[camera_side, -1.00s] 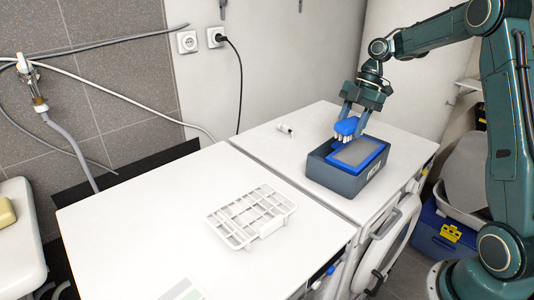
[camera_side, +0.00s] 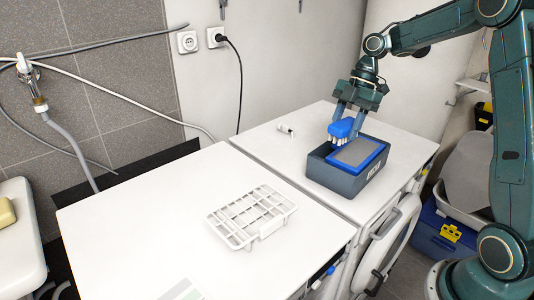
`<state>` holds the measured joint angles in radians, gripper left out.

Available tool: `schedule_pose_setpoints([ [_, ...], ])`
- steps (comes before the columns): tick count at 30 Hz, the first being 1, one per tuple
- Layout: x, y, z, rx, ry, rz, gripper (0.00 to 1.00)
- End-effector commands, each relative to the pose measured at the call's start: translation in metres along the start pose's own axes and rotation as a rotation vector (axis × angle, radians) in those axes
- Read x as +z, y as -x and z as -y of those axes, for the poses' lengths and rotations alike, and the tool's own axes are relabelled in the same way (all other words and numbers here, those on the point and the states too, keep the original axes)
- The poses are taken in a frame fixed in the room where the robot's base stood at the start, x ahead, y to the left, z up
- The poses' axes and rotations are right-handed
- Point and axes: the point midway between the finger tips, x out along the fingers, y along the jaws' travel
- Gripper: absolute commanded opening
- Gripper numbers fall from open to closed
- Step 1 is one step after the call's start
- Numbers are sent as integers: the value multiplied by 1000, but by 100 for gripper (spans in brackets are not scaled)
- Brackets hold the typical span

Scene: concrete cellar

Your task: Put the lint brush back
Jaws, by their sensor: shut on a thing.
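The lint brush (camera_side: 341,129) is blue on top with pale bristles pointing down. My gripper (camera_side: 350,118) is shut on it from above. The brush hangs over the back left part of a dark grey open box (camera_side: 336,183). I cannot tell whether the bristles touch anything in the box. A blue-rimmed grey panel (camera_side: 359,152) fills the right part of the box, beside the brush. The left part of the box is a dark open space, with its floor hidden.
The box stands on the farther white top (camera_side: 285,155). A small white item (camera_side: 286,130) lies behind it. A white slatted rack (camera_side: 250,216) lies on the nearer white top (camera_side: 140,222), which is mostly clear. A blue case (camera_side: 440,232) is on the floor at right.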

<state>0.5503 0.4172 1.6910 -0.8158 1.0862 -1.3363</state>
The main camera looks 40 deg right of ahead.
Motion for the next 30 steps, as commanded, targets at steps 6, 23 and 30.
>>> schedule_pose_setpoints([
  [6, -47, -5, 22, -14, 37, 1, 22],
  [23, -74, -16, 39, -26, 57, -2, 22],
  [30, -62, -45, 40, -29, 57, -3, 22],
])
